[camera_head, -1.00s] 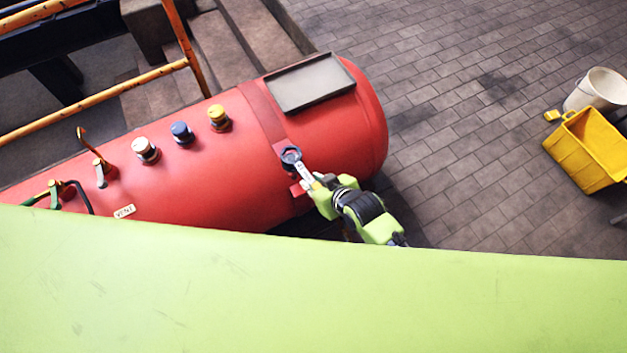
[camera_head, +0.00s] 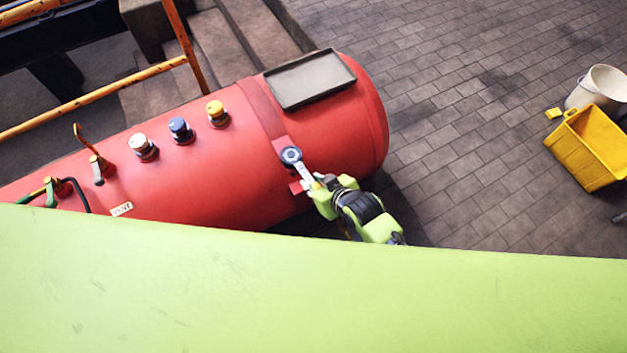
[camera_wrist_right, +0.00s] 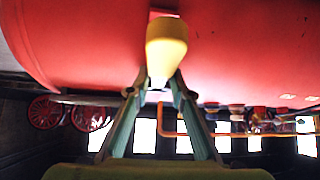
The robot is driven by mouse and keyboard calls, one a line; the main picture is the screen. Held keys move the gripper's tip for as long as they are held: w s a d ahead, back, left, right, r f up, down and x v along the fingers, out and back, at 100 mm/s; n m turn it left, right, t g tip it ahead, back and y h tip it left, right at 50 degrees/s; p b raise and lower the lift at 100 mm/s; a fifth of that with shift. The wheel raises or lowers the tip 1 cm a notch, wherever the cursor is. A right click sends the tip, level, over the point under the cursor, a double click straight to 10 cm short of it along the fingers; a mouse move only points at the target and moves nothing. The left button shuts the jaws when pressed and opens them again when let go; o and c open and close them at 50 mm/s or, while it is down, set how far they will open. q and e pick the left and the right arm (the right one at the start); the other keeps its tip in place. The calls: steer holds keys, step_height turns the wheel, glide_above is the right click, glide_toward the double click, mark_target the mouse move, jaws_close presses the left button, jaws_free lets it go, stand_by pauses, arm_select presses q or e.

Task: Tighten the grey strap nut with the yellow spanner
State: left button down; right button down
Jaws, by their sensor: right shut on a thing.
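The spanner (camera_head: 302,172) shows in the head view with a pale shaft and a dark ring end. Its ring end lies over the strap nut (camera_head: 291,155) on the red tank's strap, and the ring largely hides the nut. My right gripper (camera_head: 322,186) is shut on the spanner's lower end, beside the tank. In the right wrist view, the spanner's yellow handle (camera_wrist_right: 166,50) stands between the two fingertips of the right gripper (camera_wrist_right: 160,88). My left gripper is not in view.
The red tank (camera_head: 230,170) carries a dark tray (camera_head: 310,79) and white, blue and yellow knobs on top. An orange railing (camera_head: 95,96) stands at the left.

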steer(key=shift+w+a, duration=0.1)
stand_by(0.5)
steer(key=shift+s+a+m+t+h+p, duration=0.3)
steer(key=shift+s+a+m+p, duration=0.1)
steer(key=shift+a+p, duration=0.1)
steer(key=shift+a+m, duration=0.15)
steer(key=shift+m, duration=0.15)
steer(key=shift+s, duration=0.1)
steer(key=shift+w+d+r+p, duration=0.1)
steer(key=shift+w+d+p, duration=0.15)
steer(key=shift+p, duration=0.1)
steer(key=shift+w+d+n, duration=0.15)
steer(key=shift+d+n, duration=0.1)
steer(key=shift+n, duration=0.25)
